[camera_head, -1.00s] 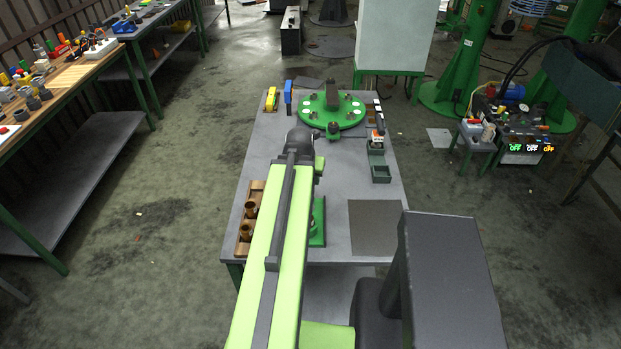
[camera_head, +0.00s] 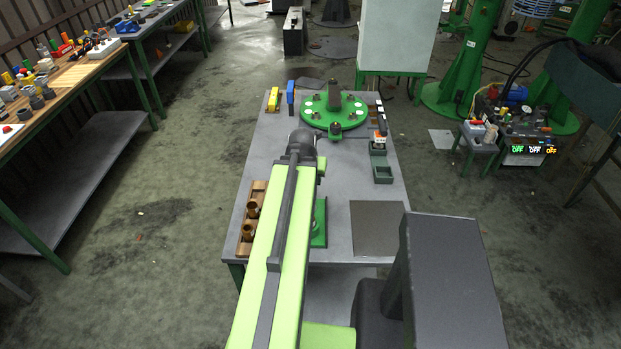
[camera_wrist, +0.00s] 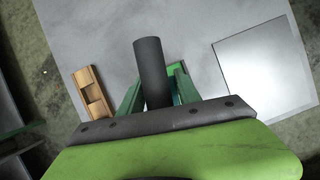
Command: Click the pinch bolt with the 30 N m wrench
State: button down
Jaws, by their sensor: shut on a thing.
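My gripper (camera_wrist: 158,92) is shut on a dark grey cylinder (camera_wrist: 149,62) that stands up between its green fingers in the wrist view. It looks like a tool handle, but I cannot read a torque value on it. In the head view my own arm hides the gripper and what it holds. A round green plate (camera_head: 312,112) with several light spots and dark parts lies at the far end of the table. A small dark part (camera_head: 335,130) sits at its near edge. I cannot tell which part is the pinch bolt.
The grey table (camera_head: 345,180) carries a yellow holder (camera_head: 273,99) and a blue one (camera_head: 290,93) at back left. A wooden rack (camera_head: 244,238) stands front left, green-grey bins (camera_head: 382,173) right. A flat dark mat (camera_head: 377,228) lies front right, with nothing on it.

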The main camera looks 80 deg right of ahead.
jog(key=shift+f, duration=0.15)
dwell(0.3)
jog(key=shift+f+b, duration=1.55)
jog(key=shift+b, duration=0.15)
jog(key=m+g, duration=0.1)
jog(key=m, duration=0.4)
jog(key=shift+s+g+y, duration=0.2)
jog(key=shift+g+y, duration=0.1)
jog(key=shift+g, duration=0.1)
jog(key=m, duration=0.2)
jog(key=m+g+y, duration=0.1)
jog(key=m, duration=0.3)
jog(key=shift+s+a+g+y, duration=0.15)
jog(key=shift+s+g+y, duration=0.1)
jog(key=shift+g+y, duration=0.15)
jog(key=shift+a, duration=0.15)
jog(key=shift+r, duration=0.15)
notch_tip(320, 180, up, 5)
jog(key=p, duration=0.5)
